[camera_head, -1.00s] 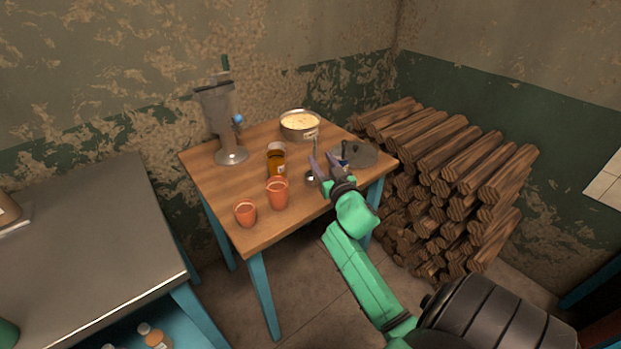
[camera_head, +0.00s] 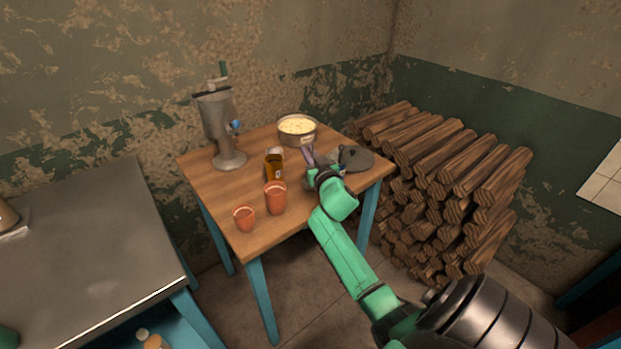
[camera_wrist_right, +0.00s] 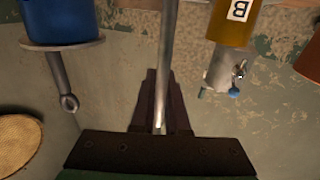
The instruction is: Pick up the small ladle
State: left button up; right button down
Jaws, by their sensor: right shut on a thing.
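The small ladle shows in the right wrist view as a thin grey metal handle (camera_wrist_right: 167,45) running between the dark fingers. My right gripper (camera_wrist_right: 160,100) is shut on this handle. In the head view my right gripper (camera_head: 312,157) is over the right part of the wooden table, its fingers pointing up and away. There it largely hides the ladle, and I cannot tell whether the ladle's bowl touches the table. My left gripper is in neither view.
A pot with pale contents (camera_head: 297,130) stands behind the gripper. A grey lid (camera_head: 357,160) is to its right. An amber bottle (camera_head: 273,167), two terracotta cups (camera_head: 275,200) and a metal grinder (camera_head: 226,130) stand to the left. Stacked logs (camera_head: 450,170) are beyond the table's right side.

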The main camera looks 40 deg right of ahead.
notch_tip(320, 180, up, 20)
jog(key=p, duration=0.2)
jog(key=shift+p, duration=0.3)
dwell(0.4)
